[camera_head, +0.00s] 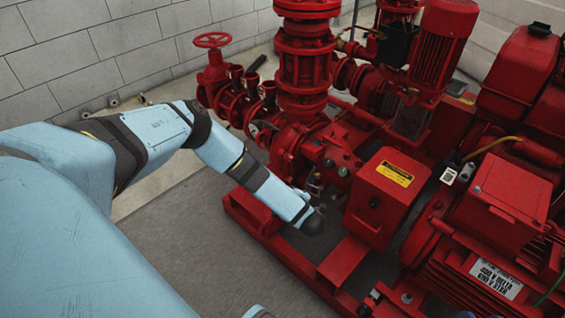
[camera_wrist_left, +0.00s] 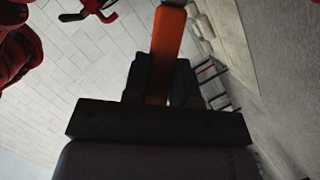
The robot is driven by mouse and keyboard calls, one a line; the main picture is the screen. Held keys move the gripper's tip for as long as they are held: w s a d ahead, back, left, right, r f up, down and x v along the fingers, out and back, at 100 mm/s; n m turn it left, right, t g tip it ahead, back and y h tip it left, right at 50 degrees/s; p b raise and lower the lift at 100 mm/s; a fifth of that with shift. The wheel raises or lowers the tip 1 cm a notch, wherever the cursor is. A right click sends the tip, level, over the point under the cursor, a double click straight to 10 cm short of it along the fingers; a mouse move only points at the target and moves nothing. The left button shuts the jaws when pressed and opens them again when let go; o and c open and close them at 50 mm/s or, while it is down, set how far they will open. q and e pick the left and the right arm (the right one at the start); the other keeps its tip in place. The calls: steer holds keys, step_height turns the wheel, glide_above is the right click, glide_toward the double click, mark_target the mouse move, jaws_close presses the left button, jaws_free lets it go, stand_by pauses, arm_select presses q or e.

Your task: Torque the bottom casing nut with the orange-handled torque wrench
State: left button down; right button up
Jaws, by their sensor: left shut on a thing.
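In the left wrist view, my left gripper (camera_wrist_left: 158,82) is shut on the orange handle of the torque wrench (camera_wrist_left: 167,45). The handle stands between the dark fingers and runs up to the top edge of the picture. The wrench's head is out of that view. In the head view, my left arm reaches down to the red pump casing (camera_head: 300,150), its dark wrist end low in front of it. The gripper and wrench cannot be made out clearly there. The bottom casing nut cannot be told apart from the other fittings. My right gripper is not in view.
A red box with a yellow label (camera_head: 389,190) stands just right of my left wrist. A red base frame (camera_head: 262,215) runs below it. A red motor (camera_head: 485,270) is at the lower right. A valve handwheel (camera_head: 212,40) and pipes are behind. Grey floor at left is clear.

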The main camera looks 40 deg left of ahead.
arm_select(q)
steer(key=a, duration=0.3)
steer(key=a+b, duration=0.1)
steer(key=a, duration=0.1)
steer(key=shift+w, duration=0.25)
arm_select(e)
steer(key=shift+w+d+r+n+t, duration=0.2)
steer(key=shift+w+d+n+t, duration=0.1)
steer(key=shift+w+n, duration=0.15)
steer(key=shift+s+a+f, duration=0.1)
arm_select(q)
steer(key=shift+r, duration=0.1)
steer(key=shift+d+p, duration=0.1)
steer(key=shift+p, duration=0.2)
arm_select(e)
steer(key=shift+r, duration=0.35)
arm_select(q)
steer(key=shift+w+a, duration=0.1)
steer(key=shift+a, duration=1.25)
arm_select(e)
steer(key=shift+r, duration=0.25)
